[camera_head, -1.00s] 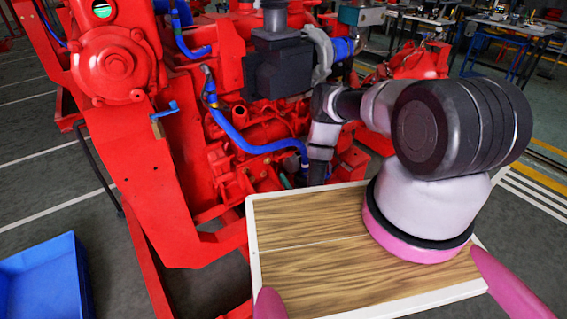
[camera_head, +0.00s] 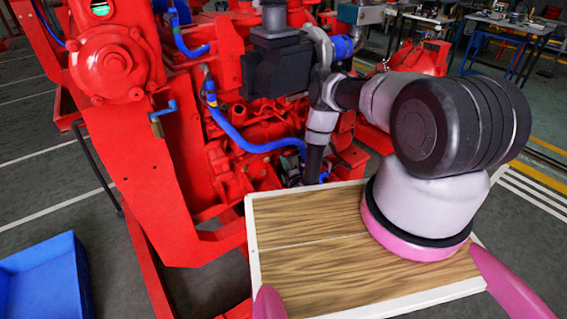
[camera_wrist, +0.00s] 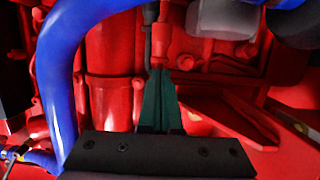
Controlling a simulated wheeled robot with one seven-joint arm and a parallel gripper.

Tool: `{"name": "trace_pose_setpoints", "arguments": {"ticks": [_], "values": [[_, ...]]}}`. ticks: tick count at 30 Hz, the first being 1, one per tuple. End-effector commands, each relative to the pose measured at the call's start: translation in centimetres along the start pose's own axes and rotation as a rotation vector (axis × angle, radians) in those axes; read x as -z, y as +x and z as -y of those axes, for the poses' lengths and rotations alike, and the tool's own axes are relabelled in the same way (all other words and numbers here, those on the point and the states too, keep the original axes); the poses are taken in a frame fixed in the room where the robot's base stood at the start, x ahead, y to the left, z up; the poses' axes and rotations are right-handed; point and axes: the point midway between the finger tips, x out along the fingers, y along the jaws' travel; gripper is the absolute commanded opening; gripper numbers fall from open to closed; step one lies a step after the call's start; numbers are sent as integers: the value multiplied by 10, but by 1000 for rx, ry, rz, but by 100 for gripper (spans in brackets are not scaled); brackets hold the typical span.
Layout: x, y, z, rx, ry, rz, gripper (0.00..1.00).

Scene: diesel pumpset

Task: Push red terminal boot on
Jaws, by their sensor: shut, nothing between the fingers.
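In the wrist view my gripper (camera_wrist: 160,76) has its dark green fingers together, with nothing between them. Just beyond the fingertips is a small red fitting (camera_wrist: 160,62) below a thin red stem, beside a dark cable. It may be the red terminal boot, but red engine parts surround it and I cannot tell for sure. I cannot tell whether the fingertips touch it. In the head view my wrist points down beside the red engine (camera_head: 255,135); my fingertips are not clearly visible there.
A thick blue hose (camera_wrist: 58,75) curves close along the left of my gripper. A red bracket (camera_wrist: 235,115) lies to its right. Dark rounded parts (camera_wrist: 300,22) fill the top right corner. In the head view a blue bin (camera_head: 45,280) stands on the floor at left.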

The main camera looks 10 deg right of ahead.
Motion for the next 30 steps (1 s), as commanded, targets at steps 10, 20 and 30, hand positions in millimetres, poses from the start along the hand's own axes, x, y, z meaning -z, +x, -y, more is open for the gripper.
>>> {"name": "trace_pose_setpoints", "arguments": {"ticks": [10, 20, 30], "values": [[-19, 4, 1, 3, 3, 7, 0], [-46, 11, 0, -1, 1, 2, 0], [-48, 12, -1, -2, -1, 3, 0]]}}
